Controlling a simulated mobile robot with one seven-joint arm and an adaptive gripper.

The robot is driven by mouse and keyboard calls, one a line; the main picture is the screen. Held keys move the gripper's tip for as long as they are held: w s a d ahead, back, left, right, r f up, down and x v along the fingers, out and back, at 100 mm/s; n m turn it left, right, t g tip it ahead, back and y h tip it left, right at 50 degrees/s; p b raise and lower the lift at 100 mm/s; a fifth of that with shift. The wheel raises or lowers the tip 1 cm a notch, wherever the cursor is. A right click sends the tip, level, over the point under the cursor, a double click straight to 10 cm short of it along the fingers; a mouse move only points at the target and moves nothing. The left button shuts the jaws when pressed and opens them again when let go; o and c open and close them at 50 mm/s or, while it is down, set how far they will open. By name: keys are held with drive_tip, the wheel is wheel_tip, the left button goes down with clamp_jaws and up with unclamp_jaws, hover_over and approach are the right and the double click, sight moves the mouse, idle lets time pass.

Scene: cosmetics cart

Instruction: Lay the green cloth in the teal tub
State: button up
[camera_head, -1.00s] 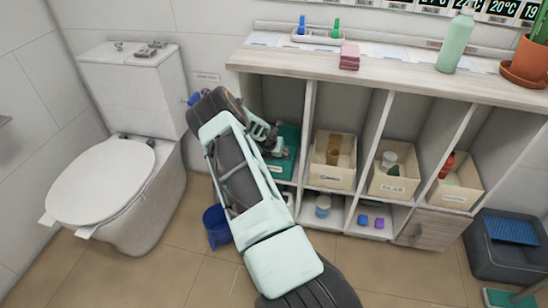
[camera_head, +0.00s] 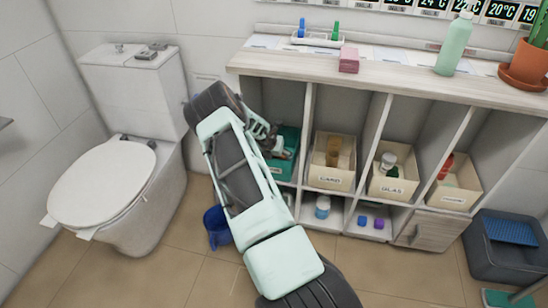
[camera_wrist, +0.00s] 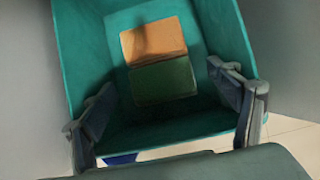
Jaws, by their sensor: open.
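The teal tub (camera_head: 287,168) stands in the leftmost shelf compartment, under my gripper (camera_head: 274,144). In the wrist view the tub (camera_wrist: 75,55) shows from above. The green cloth (camera_wrist: 163,82), a folded dark green block, lies inside it, right beside an orange-tan folded cloth (camera_wrist: 153,40). I cannot tell whether their edges overlap. My gripper (camera_wrist: 162,93) is open, with one finger on each side of the green cloth and a visible gap to it. In the head view the green cloth cannot be made out behind my gripper.
Shelf dividers flank the tub closely. Labelled cream bins (camera_head: 331,180) stand in the compartments to the right. A pink block (camera_head: 349,60) and a green bottle (camera_head: 456,42) stand on the top. A blue bucket (camera_head: 217,228) is on the floor; a toilet (camera_head: 115,190) stands left.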

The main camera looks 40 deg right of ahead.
drive_tip(key=p+v, duration=0.2)
drive_tip(key=v, duration=0.8)
drive_tip(key=shift+a+r+p, duration=0.2)
drive_tip(key=shift+r+p, duration=0.05)
drive_tip(key=shift+p, duration=0.05)
drive_tip(key=shift+s+r, duration=0.1)
